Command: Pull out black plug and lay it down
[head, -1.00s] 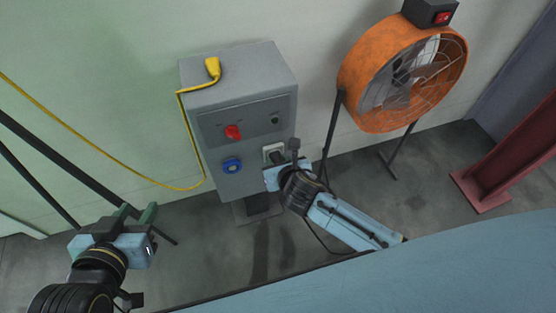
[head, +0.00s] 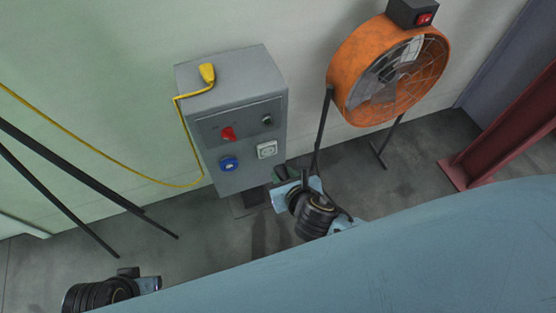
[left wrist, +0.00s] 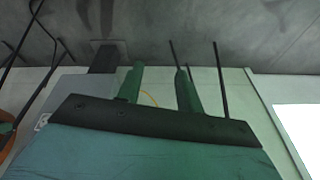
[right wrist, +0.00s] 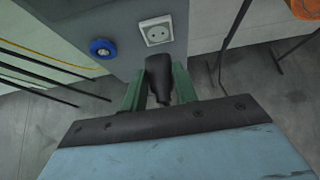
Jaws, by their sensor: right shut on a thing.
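The black plug (right wrist: 160,82) is between the green fingers of my right gripper (right wrist: 157,72), which is shut on it. The plug is out of the white socket (right wrist: 157,30), which shows empty on the grey box. In the head view my right gripper (head: 282,173) is just below and right of the socket (head: 267,149), close to the box front. The plug is mostly hidden there. My left gripper (left wrist: 160,78) shows its two fingers spread apart with nothing between them. In the head view only its wrist shows at the lower left.
The grey box (head: 235,85) carries a yellow plug (head: 208,73) with a cable, a red switch (head: 228,134) and a blue socket (head: 229,164). An orange fan (head: 390,72) stands to the right, near a red beam (head: 505,125). Bare floor lies around the box.

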